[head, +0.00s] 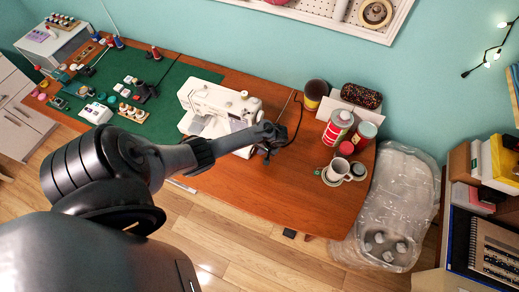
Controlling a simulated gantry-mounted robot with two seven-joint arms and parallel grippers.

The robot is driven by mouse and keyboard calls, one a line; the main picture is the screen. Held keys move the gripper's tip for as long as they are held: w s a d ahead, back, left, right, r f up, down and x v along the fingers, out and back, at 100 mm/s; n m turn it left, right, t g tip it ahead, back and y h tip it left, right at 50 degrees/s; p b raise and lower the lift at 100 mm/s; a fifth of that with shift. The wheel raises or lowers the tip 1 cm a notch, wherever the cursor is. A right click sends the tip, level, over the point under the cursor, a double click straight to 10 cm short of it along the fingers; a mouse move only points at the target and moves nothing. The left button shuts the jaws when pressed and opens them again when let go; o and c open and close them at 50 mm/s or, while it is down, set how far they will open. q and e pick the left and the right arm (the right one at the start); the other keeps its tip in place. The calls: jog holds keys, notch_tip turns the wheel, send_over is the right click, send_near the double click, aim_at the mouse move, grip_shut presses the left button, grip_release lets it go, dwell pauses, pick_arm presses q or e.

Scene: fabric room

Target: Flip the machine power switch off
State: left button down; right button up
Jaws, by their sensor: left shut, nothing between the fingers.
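A white sewing machine (212,105) stands on the wooden table, partly on a green mat. My left arm reaches across in front of it from the lower left. My left gripper (266,152) is small and dark here, at the right end of the machine. It is shut and empty. I cannot tell whether it touches the machine. The power switch cannot be made out; the arm and gripper cover part of the machine's right end. My right gripper is not in view.
The wooden table (315,208) is bare to the right of the gripper. Red-and-white cans (337,128), a cup (338,169) and a dark tin (315,93) stand at its right end. The green mat (170,82) holds sewing items. A plastic-wrapped object (392,195) stands beside the table.

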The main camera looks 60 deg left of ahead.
pick_arm(q)
jog(key=w+d, duration=0.2)
jog(key=shift+w+d+r, duration=0.15)
jog(key=shift+d+r, duration=0.15)
jog(key=shift+r, duration=0.05)
jog(key=w+d+v, duration=0.1)
jog(key=v, duration=0.7)
jog(key=shift+d+f+p, duration=0.2)
jog(key=shift+p, duration=0.1)
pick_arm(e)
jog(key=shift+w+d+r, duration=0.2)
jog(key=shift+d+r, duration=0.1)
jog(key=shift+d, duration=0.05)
